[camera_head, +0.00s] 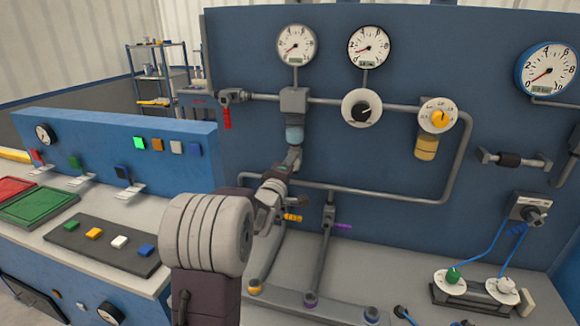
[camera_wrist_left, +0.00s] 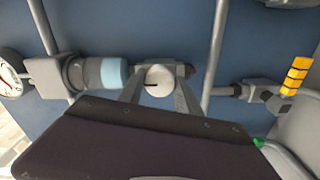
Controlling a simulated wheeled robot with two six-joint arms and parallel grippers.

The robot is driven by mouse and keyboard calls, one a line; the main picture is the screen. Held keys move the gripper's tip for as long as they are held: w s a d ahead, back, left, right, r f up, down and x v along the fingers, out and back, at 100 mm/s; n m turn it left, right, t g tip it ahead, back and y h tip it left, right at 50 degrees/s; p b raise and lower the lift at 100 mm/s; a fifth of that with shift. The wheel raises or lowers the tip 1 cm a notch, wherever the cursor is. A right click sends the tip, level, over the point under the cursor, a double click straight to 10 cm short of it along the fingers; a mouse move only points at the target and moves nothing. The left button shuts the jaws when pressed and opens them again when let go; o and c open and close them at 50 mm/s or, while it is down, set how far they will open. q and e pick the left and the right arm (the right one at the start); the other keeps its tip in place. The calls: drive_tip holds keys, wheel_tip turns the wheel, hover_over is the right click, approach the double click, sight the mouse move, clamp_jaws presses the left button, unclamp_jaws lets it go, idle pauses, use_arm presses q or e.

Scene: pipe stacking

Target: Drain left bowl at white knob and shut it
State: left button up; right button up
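The left bowl (camera_head: 294,134), a blue clear cup, hangs under a grey filter head (camera_head: 294,101) on the upper pipe. In the left wrist view the bowl (camera_wrist_left: 113,73) lies sideways, with the round white knob (camera_wrist_left: 159,79) beyond its end. The knob has a short dark mark on its face. My left gripper (camera_head: 291,163) is just below the bowl. In the left wrist view the gripper (camera_wrist_left: 160,84) has one finger on each side of the knob, seemingly touching it. The knob is mostly hidden by my gripper in the head view. My right gripper is out of view.
A red-handled valve (camera_head: 227,112) is left of the filter head. A regulator with a black knob (camera_head: 361,108) and a yellow bowl (camera_head: 426,147) are to the right. Yellow (camera_head: 292,217) and purple (camera_head: 343,226) levers sit low near my arm. Gauges (camera_head: 297,45) are above.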

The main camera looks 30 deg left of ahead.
use_arm(q)
drive_tip(key=shift+o, duration=1.2)
drive_tip(key=v, duration=0.9)
drive_tip(key=shift+b, duration=0.4)
drive_tip(key=shift+s, duration=0.1)
idle(2.8)
